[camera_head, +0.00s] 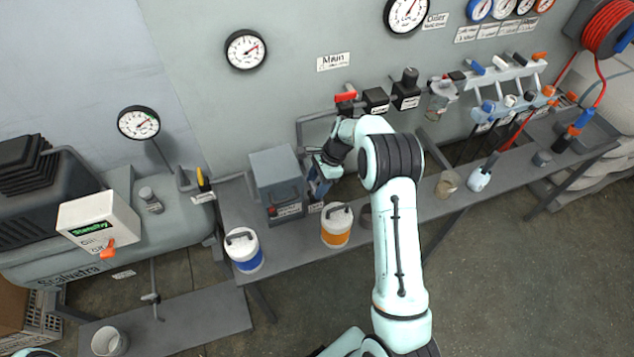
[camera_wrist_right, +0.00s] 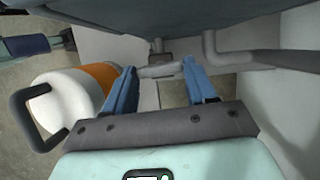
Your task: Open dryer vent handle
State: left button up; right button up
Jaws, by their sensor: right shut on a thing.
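In the head view my right arm reaches to the bench beside a grey box-shaped unit. My right gripper (camera_head: 322,182) is small there and its fingertips are hard to make out. In the right wrist view the two blue fingers of the gripper (camera_wrist_right: 160,69) are shut on a short grey handle (camera_wrist_right: 158,71), which lies crosswise between the fingertips below grey piping. I take it for the dryer vent handle. In the head view the handle is hidden by the gripper and arm. My left gripper is not in view.
A white canister with an orange band (camera_head: 336,226) stands close to the right gripper, and also shows left of the fingers in the right wrist view (camera_wrist_right: 72,92). A blue-banded canister (camera_head: 244,250) stands further left. The grey box (camera_head: 277,170) stands beside the gripper.

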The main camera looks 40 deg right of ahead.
jog(key=n+p, duration=0.1)
jog(key=n+g+p, duration=0.1)
jog(key=n, duration=0.1)
jog(key=shift+w+r, duration=0.1)
jog(key=shift+w, duration=0.2)
jog(key=shift+n+g, duration=0.4)
jog(key=shift+n, duration=0.5)
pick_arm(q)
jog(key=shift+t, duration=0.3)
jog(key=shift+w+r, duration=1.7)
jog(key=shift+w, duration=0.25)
pick_arm(e)
jog(key=shift+n+g, duration=0.4)
jog(key=shift+n, duration=0.7)
jog(key=o, duration=1.1)
jog(key=shift+c, duration=0.2)
